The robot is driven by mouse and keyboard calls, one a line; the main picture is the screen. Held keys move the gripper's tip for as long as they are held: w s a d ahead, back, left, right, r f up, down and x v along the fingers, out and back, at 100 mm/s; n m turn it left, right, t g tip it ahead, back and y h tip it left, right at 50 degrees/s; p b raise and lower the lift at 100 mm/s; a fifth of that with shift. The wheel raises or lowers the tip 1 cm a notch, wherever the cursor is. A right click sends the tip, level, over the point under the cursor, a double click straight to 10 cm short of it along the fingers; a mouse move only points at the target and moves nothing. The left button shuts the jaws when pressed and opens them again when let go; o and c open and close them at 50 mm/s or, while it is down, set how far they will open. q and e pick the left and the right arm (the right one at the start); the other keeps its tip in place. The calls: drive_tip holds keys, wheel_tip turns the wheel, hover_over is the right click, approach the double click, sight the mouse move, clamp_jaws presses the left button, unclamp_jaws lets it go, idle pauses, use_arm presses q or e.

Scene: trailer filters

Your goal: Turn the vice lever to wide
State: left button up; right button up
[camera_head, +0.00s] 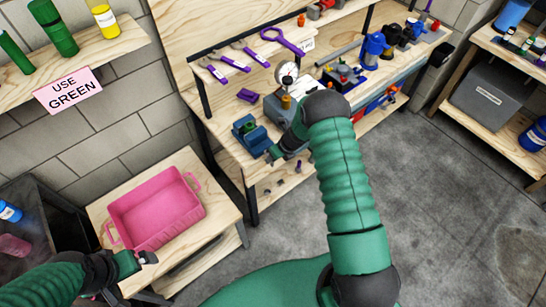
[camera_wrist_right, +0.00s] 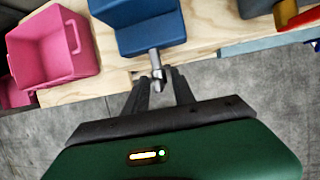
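The blue vice (camera_head: 250,135) stands at the left front of the wooden workbench. In the right wrist view the vice (camera_wrist_right: 140,28) is at the top, with its metal screw and lever (camera_wrist_right: 156,68) sticking out toward me. My right gripper (camera_head: 273,153) is at the vice's front. In the wrist view its two dark fingers (camera_wrist_right: 160,82) reach up to the lever end, one on each side. I cannot tell whether they press on it. My left gripper (camera_head: 146,258) is at the lower left, away from the vice, with its fingers too small to judge.
A pink bin (camera_head: 155,208) sits on a low wooden table (camera_head: 215,228) left of the bench. The bench holds a dial gauge (camera_head: 286,74), purple wrenches (camera_head: 250,55) and blue containers (camera_head: 373,48). A shelf with a "USE GREEN" sign (camera_head: 68,90) is upper left. Grey floor lies right.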

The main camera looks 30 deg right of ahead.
use_arm(q)
drive_tip(key=shift+d+r, duration=0.1)
drive_tip(key=shift+d, duration=0.2)
use_arm(e)
drive_tip(key=shift+w+d+f, duration=0.1)
drive_tip(key=shift+d+f, duration=0.05)
drive_tip(key=shift+f, duration=0.25)
drive_tip(key=shift+a+r, duration=0.1)
drive_tip(key=shift+a, duration=0.2)
clamp_jaws()
use_arm(q)
drive_tip(key=shift+a, duration=0.3)
drive_tip(key=shift+s+d, duration=0.1)
use_arm(e)
drive_tip(key=shift+d, duration=0.1)
use_arm(q)
drive_tip(key=shift+f, duration=0.2)
